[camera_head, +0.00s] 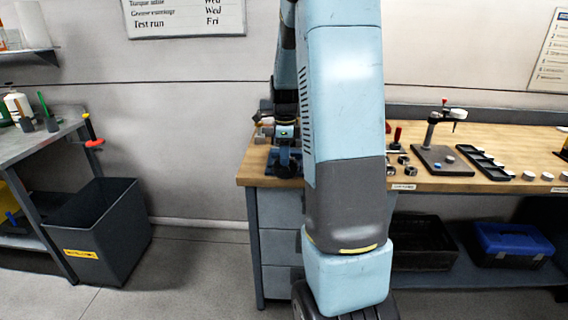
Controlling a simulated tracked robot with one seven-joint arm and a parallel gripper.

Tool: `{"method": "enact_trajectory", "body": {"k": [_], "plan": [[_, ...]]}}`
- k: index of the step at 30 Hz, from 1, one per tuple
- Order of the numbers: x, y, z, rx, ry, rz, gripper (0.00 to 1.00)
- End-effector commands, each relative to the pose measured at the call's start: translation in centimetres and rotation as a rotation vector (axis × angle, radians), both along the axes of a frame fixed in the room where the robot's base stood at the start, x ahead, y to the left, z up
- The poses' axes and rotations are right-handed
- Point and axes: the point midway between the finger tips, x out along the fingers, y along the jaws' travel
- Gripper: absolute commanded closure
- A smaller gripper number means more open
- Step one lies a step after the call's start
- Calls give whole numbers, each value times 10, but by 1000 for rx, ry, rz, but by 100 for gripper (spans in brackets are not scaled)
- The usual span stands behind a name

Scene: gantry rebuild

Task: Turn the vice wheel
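A small dark blue vice-like fixture (284,164) stands at the left end of the wooden workbench (450,183). I cannot make out its wheel clearly; my own arm and wrist cover much of that spot. My gripper (264,129) appears beside and just above the fixture, small and partly hidden. I cannot tell whether it touches the fixture or whether its fingers are open or shut.
On the bench to the right are a stand (438,155), a black compartment tray (483,163) and several small parts. A blue toolbox (512,244) and black bin (424,246) sit below. A dark grey crate (100,232) stands left, with clear floor between it and the bench.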

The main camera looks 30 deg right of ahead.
Motion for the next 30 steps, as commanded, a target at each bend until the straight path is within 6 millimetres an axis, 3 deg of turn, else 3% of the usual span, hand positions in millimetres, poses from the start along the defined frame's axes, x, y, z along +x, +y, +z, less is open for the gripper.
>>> {"method": "enact_trajectory", "body": {"k": [7,19,30], "plan": [[0,0,-26,1,1,0,64],[0,1,-31,0,0,1,65],[1,0,-30,-2,-2,2,100]]}}
